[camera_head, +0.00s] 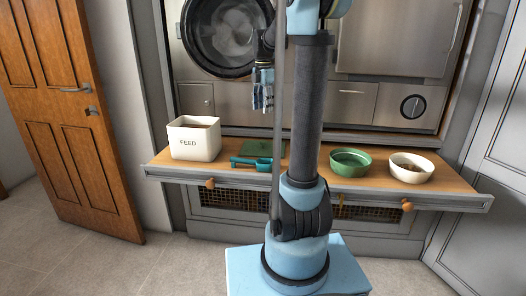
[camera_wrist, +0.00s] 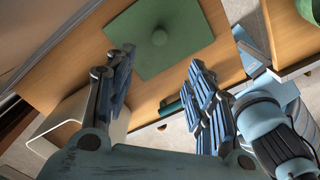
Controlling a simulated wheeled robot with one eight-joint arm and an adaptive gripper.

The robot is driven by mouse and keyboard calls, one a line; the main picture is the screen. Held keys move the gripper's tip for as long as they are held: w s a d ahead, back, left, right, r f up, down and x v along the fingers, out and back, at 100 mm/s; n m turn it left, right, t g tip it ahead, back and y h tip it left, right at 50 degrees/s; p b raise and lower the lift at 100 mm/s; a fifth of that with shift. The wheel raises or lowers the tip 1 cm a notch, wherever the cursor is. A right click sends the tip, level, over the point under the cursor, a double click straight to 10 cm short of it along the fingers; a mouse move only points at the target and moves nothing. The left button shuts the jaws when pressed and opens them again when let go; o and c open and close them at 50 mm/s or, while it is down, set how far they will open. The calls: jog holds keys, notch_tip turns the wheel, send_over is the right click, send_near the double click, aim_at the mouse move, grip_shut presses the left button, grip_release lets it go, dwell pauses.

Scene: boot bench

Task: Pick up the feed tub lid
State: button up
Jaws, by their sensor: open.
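The feed tub lid (camera_wrist: 185,22) is a flat green square with a round knob (camera_wrist: 160,37) at its middle. It lies on the wooden bench, and in the head view it shows as a green patch (camera_head: 260,147) partly hidden by my arm. The white feed tub (camera_head: 194,144), marked FEED, stands to its left with its top open. My gripper (camera_wrist: 161,58) is open and empty, its fingers spread to either side below the knob in the wrist view. In the head view my gripper (camera_head: 263,98) hangs above the bench, clear of the lid.
A teal scoop (camera_head: 250,163) lies at the bench's front edge, just before the lid. Steel appliance fronts (camera_head: 350,105) rise behind the bench (camera_head: 320,172). A wooden door (camera_head: 70,120) stands at left.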

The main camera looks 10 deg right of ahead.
aim_at(263, 141)
notch_tip(263, 141, down, 17)
jog(key=shift+w+f, duration=0.1)
jog(key=shift+f, duration=0.1)
grip_shut()
dwell(0.8)
